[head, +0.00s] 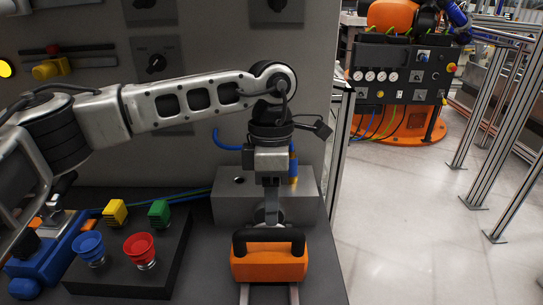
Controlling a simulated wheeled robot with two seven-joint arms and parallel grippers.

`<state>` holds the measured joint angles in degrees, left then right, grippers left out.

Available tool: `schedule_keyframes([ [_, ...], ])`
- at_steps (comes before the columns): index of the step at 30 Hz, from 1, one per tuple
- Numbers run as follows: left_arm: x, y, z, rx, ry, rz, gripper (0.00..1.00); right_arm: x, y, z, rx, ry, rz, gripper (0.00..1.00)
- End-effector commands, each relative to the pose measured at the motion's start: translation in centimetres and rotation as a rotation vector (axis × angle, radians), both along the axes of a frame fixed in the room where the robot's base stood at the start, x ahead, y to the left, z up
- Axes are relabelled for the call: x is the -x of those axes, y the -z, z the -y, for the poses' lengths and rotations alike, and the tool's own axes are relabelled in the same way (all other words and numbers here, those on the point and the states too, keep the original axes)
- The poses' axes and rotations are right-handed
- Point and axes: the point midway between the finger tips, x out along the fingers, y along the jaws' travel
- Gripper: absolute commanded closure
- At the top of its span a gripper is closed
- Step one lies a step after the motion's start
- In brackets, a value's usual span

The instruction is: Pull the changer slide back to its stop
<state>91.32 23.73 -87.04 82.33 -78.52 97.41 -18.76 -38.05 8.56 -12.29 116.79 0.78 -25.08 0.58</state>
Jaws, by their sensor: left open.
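The changer slide is an orange block (269,263) with a black arched handle (268,234) on top. It sits on two pale rails (293,293) that run toward the bottom edge of the head view. A grey metal block (232,205) stands behind it. My left gripper (271,216) points down at the slide from above, its fingers at the middle of the handle bar. It is open. Whether its fingers straddle or touch the bar I cannot tell. My right gripper is out of view.
Left of the slide, a dark box carries blue (89,246), red (140,248), yellow (115,212) and green (159,213) pieces. A blue device (45,265) lies further left. A grey panel with knobs (156,62) rises behind. Open floor lies right.

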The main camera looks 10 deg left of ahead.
Motion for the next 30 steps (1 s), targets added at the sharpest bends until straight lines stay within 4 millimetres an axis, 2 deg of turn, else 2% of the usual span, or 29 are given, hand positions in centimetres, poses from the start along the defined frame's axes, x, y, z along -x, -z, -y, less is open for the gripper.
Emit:
schedule_keyframes([
  [6, -1.0, -5.2, -0.1, 0.001, 0.001, 0.002, 0.55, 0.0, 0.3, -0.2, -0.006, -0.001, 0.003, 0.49],
  [12, -1.7, -8.6, -0.2, 0.0, 0.001, -0.001, 0.55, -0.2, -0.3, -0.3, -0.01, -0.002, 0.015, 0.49],
  [18, -1.9, -9.8, -0.3, 0.0, 0.002, -0.003, 0.55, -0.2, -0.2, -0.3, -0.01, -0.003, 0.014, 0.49],
  [30, -1.9, -9.9, -0.3, 0.0, 0.002, -0.003, 0.55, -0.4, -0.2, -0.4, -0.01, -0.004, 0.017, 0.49],
])
